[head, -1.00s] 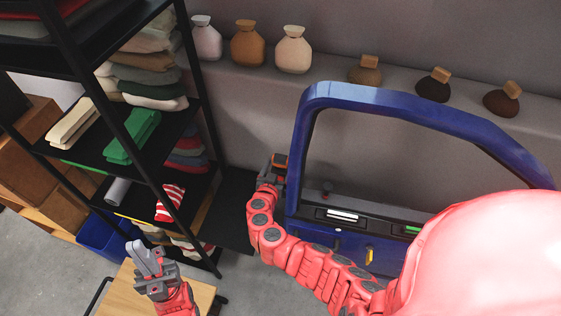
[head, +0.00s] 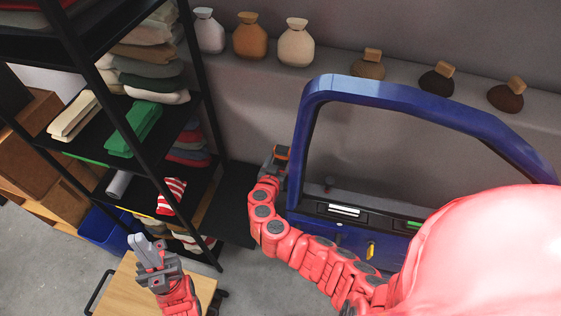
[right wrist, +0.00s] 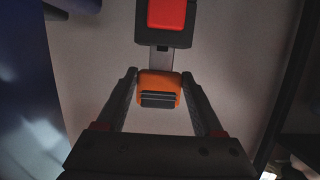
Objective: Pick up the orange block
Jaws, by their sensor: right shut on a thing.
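The small orange block (right wrist: 160,92) with a dark ribbed face sits between the two fingers of my right gripper (right wrist: 158,95) in the right wrist view. The fingers are shut on its sides. In the head view the right gripper (head: 277,158) is just left of the blue car door frame, and the orange block (head: 282,153) shows as a small orange patch at its tip. My left gripper (head: 150,252) is at the lower left, above a wooden-topped table, away from the block. Its finger gap is unclear, and no object shows in it.
The blue door (head: 303,135) stands close to the right of my right gripper. A black shelf rack (head: 205,115) with folded cloths is at the left. A wooden table top (head: 125,292) lies below my left gripper.

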